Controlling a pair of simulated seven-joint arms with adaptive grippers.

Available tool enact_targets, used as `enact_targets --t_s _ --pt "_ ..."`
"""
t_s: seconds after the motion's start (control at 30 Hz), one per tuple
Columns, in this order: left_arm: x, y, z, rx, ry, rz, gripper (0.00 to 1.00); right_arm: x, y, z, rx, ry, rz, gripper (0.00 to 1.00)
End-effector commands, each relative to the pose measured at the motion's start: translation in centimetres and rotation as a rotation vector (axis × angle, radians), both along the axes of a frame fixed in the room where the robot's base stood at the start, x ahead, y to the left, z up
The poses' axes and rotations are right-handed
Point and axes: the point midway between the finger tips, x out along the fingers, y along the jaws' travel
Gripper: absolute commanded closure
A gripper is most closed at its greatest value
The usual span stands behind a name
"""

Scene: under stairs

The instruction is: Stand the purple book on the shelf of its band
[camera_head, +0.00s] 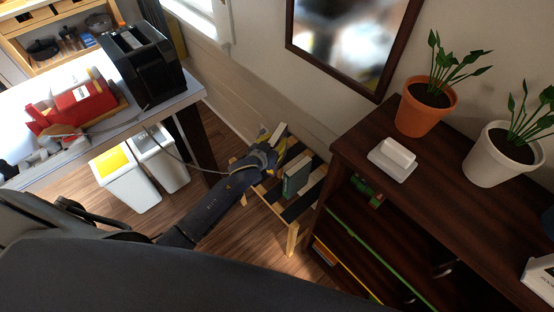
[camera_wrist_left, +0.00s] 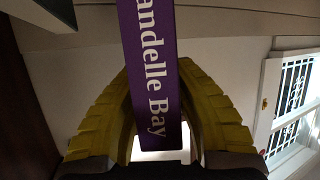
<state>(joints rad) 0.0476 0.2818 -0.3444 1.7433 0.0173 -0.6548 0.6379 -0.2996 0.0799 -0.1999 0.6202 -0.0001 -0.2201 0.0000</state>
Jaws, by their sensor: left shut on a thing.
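The purple book (camera_wrist_left: 150,50) shows its spine, with white lettering "andelle Bay", in the left wrist view. My left gripper (camera_wrist_left: 160,125) has its yellow fingers on both sides of it and is shut on it. In the head view the left gripper (camera_head: 277,152) is over the striped stool, and a pale block-like end of the held thing shows at its tip. The dark bookcase (camera_head: 345,150) stands to the right, with a green strip (camera_head: 372,253) and a yellow strip (camera_head: 347,271) along shelf edges. No purple strip is visible. My right gripper is not in view.
A green book (camera_head: 296,181) stands on the striped stool (camera_head: 294,208) beside the gripper. Potted plants (camera_head: 424,106) and a white dish (camera_head: 392,160) are on the bookcase top. White bins (camera_head: 125,180) and a table with a black machine (camera_head: 142,65) stand left.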

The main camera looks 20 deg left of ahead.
Motion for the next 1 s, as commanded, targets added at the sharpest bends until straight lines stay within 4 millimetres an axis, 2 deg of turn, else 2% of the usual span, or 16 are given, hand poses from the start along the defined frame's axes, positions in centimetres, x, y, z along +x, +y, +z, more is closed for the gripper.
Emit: enact_targets --t_s 0.1,0.3,0.57,0.8,1.0 --pt "0.0 -0.1 -2.6 -0.001 0.002 0.0 1.0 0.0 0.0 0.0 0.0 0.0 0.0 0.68" --pt "0.1 0.0 -5.7 0.0 0.0 0.001 1.0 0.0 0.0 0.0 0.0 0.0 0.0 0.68" --pt "0.1 0.0 -7.1 -0.002 -0.003 0.001 1.0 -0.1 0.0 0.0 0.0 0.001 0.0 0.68" --pt "0.1 0.0 -9.8 -0.001 0.0 0.002 1.0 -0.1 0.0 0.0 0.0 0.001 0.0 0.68" --pt "0.1 0.0 -10.8 0.0 -0.002 0.0 1.0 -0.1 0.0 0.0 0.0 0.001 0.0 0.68"
